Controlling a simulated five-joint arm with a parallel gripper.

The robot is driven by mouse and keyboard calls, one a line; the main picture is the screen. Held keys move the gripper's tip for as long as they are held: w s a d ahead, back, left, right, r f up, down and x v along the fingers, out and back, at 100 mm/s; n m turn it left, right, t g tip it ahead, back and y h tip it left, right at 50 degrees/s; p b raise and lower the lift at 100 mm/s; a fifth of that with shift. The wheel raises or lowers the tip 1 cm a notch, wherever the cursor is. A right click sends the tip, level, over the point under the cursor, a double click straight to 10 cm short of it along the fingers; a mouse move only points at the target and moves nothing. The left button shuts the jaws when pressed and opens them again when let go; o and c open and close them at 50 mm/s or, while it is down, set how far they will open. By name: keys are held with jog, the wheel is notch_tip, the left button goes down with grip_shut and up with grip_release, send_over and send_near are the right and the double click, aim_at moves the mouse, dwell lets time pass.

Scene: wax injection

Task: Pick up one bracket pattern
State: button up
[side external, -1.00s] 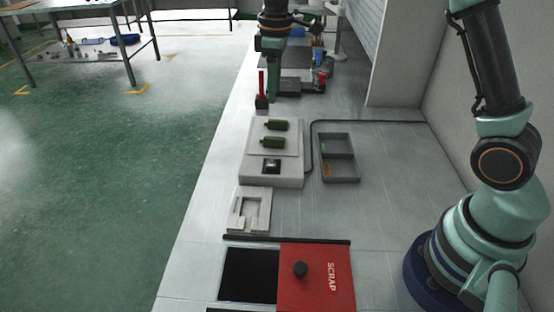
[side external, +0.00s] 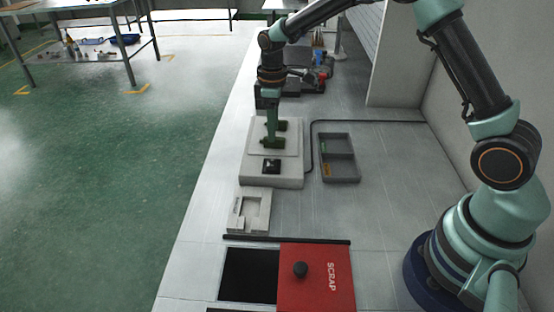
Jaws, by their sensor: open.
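Two green bracket patterns lie on the raised top of a pale scale-like block in the side external view. The nearer bracket pattern (side external: 279,143) is partly covered by my gripper, and the farther bracket pattern (side external: 281,126) shows behind it. My gripper (side external: 271,143) is open and points down at the nearer pattern, at its left part. I cannot tell whether the fingers straddle it or touch it.
A grey two-part tray (side external: 340,183) stands to the right of the block. A pale fixture with a cut-out (side external: 236,222) is nearer. A red scrap lid (side external: 318,290) beside a dark opening (side external: 249,275) is at the front. Dark equipment (side external: 305,84) stands behind. The bench at right is clear.

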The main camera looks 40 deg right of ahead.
aim_at(279, 142)
jog(key=shift+f, duration=1.3)
grip_shut()
jog(key=shift+r, duration=0.1)
